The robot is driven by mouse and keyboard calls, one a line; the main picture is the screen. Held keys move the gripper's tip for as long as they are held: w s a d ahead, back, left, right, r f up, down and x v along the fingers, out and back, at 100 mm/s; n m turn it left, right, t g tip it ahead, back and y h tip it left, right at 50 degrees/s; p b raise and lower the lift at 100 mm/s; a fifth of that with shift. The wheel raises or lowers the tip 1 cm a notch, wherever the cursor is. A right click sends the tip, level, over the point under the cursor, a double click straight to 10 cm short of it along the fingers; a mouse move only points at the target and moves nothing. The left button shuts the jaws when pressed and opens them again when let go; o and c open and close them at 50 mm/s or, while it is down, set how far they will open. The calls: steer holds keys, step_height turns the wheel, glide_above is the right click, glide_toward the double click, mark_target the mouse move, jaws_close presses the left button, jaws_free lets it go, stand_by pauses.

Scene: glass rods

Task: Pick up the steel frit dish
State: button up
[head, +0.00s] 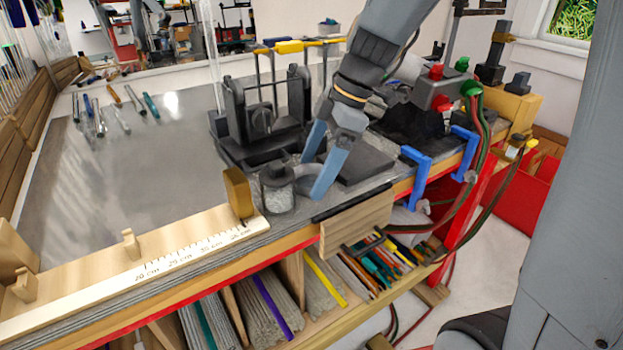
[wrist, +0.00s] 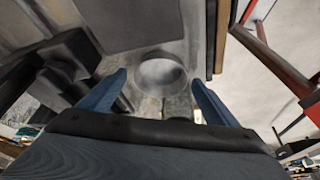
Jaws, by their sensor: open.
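The steel frit dish (wrist: 160,77) is a small round grey dish in the wrist view, lying on the grey metal bench top. My gripper (wrist: 159,79) is open, with one blue finger on each side of the dish; I see gaps between them. In the head view my gripper (head: 311,178) points down at the bench near its front edge. The dish (head: 304,177) shows there only as a grey patch between the fingers, partly hidden by them. Nothing is held.
A black fixture (head: 262,120) stands behind, and a dark flat block (head: 360,165) lies to the right. A wooden ruler rail (head: 190,250) runs along the front edge. The left bench top is mostly clear.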

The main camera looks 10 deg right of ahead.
steer(key=c, duration=1.2)
steer(key=shift+s+r+b, duration=0.1)
steer(key=shift+r+b, duration=1)
steer(key=shift+r, duration=3.9)
